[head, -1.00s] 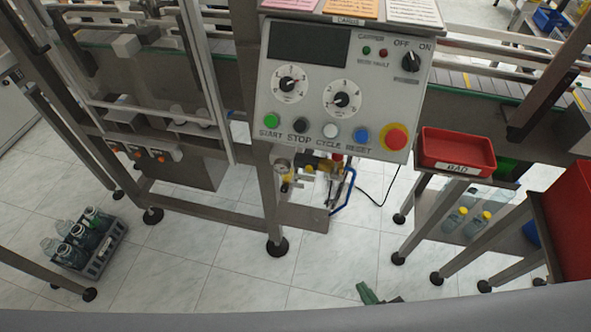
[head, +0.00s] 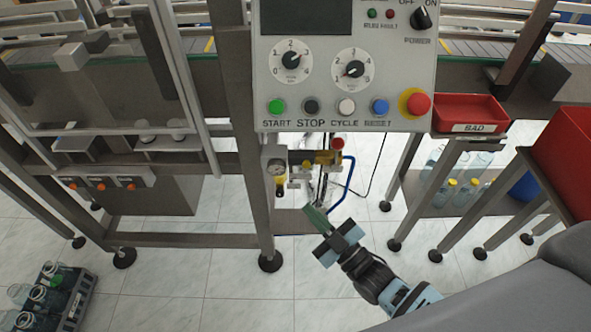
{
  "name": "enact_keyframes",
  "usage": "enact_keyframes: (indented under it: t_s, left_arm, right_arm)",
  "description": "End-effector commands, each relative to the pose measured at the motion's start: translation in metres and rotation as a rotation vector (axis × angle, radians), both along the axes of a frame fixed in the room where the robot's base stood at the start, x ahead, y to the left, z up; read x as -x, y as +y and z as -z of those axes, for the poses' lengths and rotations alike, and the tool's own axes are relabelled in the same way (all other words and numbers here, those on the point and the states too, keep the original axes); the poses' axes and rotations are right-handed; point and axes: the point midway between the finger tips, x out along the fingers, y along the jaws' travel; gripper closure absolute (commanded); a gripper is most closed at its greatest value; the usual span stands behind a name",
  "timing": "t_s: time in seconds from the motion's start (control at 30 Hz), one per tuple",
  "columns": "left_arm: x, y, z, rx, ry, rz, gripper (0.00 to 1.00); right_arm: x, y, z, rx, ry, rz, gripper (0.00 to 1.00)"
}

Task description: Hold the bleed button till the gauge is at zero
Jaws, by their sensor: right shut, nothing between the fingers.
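A small round gauge (head: 276,166) with a pale dial sits below the control panel, beside the frame's leg. Its needle is too small to read. To its right is a brass fitting (head: 322,157) with a red button (head: 338,143) on top, just under the panel's lower edge. I cannot tell for certain that this is the bleed button. My right gripper (head: 314,215) is shut and empty, its green fingers pointing up and left. It appears below the fitting in the picture, apart from the red button. My left gripper is not in view.
The control panel (head: 345,95) hangs above the fitting with dials and coloured buttons. A blue hose (head: 349,178) curves close to the fitting's right. The steel leg (head: 257,190) stands left of the gauge. A red BAD bin (head: 469,112) is at the right.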

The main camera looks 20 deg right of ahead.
Motion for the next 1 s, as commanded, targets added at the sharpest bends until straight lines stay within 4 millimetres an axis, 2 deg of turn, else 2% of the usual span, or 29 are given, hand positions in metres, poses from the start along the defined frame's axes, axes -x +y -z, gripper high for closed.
enact_keyframes:
  t_s: [0.57, 0.77, 1.0]
  left_arm:
    - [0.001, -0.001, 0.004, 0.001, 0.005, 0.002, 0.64]
    - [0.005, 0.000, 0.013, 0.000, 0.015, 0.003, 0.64]
    - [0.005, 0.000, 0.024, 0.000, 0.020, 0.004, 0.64]
  right_arm:
    - [-0.008, -0.002, -0.003, 0.003, -0.026, -0.002, 1.00]
    - [-0.026, -0.007, -0.001, 0.004, -0.024, -0.002, 1.00]
    - [-0.055, -0.015, -0.001, 0.004, -0.024, -0.003, 1.00]
